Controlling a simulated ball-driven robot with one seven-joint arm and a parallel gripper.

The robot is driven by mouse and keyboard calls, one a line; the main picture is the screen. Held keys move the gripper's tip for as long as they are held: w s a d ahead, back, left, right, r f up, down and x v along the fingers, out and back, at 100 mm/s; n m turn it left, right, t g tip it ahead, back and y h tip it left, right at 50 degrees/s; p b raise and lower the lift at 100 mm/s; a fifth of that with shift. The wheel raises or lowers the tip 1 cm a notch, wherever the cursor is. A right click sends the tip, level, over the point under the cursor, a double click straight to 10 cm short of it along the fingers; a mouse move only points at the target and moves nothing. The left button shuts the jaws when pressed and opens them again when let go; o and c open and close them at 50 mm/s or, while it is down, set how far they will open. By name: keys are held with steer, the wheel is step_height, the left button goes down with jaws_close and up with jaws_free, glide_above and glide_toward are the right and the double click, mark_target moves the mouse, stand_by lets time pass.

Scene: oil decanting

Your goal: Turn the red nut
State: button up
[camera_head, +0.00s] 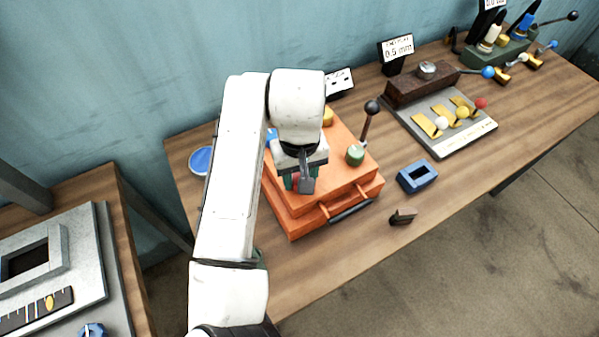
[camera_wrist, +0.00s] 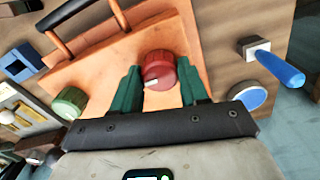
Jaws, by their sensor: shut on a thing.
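The red nut (camera_wrist: 158,66) is a round, ridged red knob with a small white mark, on top of the orange box (camera_wrist: 95,62). In the wrist view the two green fingers of my gripper (camera_wrist: 160,74) stand on either side of the nut and are shut on it. In the head view my gripper (camera_head: 298,185) points down over the orange box (camera_head: 338,190), and my arm hides much of the box's left side. Only a sliver of red shows between the fingers there.
A green knob (camera_head: 355,155) and a dark ball-topped lever (camera_head: 371,112) stand right of my gripper. A blue block (camera_head: 417,176) and a small dark piece (camera_head: 402,217) lie on the wooden table. A blue-handled piece (camera_wrist: 275,65) shows in the wrist view.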

steer(key=shift+c, duration=0.4)
steer(key=shift+m+p, duration=0.3)
steer(key=shift+m, duration=2.6)
steer(key=o, duration=1.1)
steer(key=shift+c, duration=0.2)
steer(key=shift+r, duration=0.15)
step_height(320, 180, up, 10)
steer(key=shift+r+p, duration=0.25)
steer(key=shift+p, duration=0.15)
